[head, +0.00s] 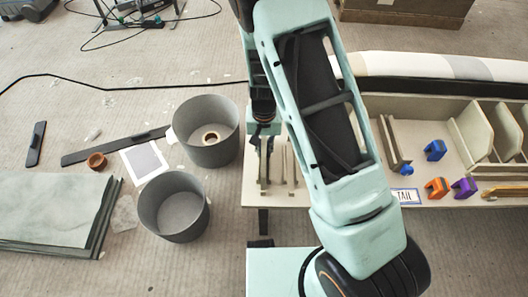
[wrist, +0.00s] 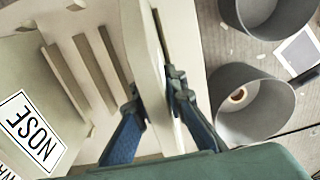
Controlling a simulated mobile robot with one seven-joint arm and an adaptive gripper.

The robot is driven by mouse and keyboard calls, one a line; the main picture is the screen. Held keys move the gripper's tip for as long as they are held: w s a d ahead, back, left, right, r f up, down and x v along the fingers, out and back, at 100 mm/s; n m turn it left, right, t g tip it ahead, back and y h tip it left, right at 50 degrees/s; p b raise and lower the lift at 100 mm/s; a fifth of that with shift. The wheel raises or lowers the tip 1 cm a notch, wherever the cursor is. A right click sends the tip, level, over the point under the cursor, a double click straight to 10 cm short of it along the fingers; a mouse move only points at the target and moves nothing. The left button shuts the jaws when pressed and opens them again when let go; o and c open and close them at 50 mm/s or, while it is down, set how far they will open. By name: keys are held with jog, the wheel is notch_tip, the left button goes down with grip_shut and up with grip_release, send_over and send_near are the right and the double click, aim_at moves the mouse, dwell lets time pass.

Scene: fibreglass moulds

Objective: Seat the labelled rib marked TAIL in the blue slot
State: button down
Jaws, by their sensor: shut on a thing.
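My gripper (wrist: 155,92) is shut on a pale upright rib (wrist: 143,50), with one blue finger on each side of it. I cannot read a label on this rib. A white TAIL label (head: 404,197) lies at the right of my forearm in the head view, partly covered by it. The blue slot (head: 435,150) is a small notched block on the bench at the right. My gripper is well to the left of it, mostly hidden by my arm in the head view.
Orange (head: 437,188) and purple (head: 465,188) slot blocks sit near the blue one. Pale dividers (head: 475,133) stand at the right. Grey buckets (head: 206,130) stand left of the bench.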

aim_at(264, 140)
jog(key=shift+r, duration=0.1)
jog(key=shift+w+r, duration=0.1)
jog(key=shift+r, duration=0.5)
jog(key=shift+s+r+p, duration=0.2)
jog(key=shift+r+p, duration=0.35)
jog(key=shift+r, duration=0.7)
jog(key=s+d+r+p, duration=0.3)
jog(key=s+d+r, duration=0.55)
jog(key=s, duration=0.25)
jog(key=w+d+r, duration=0.4)
jog(key=w+r, duration=1)
jog(key=r, duration=0.2)
notch_tip(264, 140, up, 12)
jog(key=s+p, duration=0.2)
jog(key=p, duration=1.9)
jog(key=shift+d+r, duration=0.15)
